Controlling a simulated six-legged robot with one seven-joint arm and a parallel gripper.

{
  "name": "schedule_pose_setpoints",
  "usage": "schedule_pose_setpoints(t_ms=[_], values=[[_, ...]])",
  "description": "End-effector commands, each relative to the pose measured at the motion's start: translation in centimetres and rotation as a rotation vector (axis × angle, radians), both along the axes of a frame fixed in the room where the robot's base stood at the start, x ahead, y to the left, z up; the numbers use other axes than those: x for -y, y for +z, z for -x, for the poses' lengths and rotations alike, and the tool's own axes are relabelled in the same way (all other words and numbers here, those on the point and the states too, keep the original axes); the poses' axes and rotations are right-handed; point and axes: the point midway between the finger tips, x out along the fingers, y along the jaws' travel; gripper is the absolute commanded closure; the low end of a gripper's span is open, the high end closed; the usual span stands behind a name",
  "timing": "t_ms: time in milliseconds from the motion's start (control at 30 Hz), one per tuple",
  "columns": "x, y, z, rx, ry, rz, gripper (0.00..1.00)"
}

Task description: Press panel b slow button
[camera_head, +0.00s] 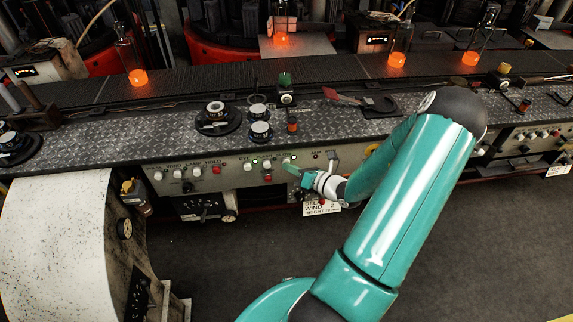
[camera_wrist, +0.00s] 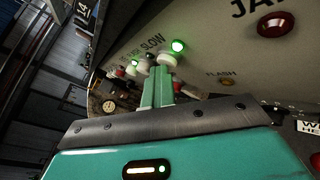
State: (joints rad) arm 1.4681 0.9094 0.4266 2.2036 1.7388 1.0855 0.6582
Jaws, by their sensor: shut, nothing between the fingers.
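The control panel (camera_head: 235,178) runs along the front of the machine bench, with a row of small white and red buttons. In the wrist view, the word SLOW is printed on the panel beside a lit green lamp (camera_wrist: 179,46). A white button (camera_wrist: 167,59) sits just below that lamp. My gripper (camera_wrist: 163,71) is shut and empty, its green fingertips right at the white button. Whether they touch it, I cannot tell. In the head view, my gripper (camera_head: 292,168) is at the panel, right of the red button (camera_head: 268,178), and the slow button is hard to make out there.
Other white and red buttons (camera_wrist: 132,69) sit close to my fingers. A large red lamp (camera_wrist: 277,24) and a small amber FLASH lamp (camera_wrist: 228,82) are farther right. A conveyor with glowing bottles (camera_head: 138,77) runs behind the bench. The floor (camera_head: 250,260) in front is clear.

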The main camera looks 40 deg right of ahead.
Motion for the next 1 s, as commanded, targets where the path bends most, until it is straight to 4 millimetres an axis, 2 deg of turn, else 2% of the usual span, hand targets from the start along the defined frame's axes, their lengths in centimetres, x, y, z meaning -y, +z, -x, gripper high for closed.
schedule_pose_setpoints(t_ms=[267,800,1000], values=[[0.2,0.1,0.1,0.003,-0.005,0.003,1.0],[-2.8,0.0,4.2,0.0,-0.002,-0.001,1.0],[-3.4,0.0,5.1,0.0,-0.001,0.0,1.0]])
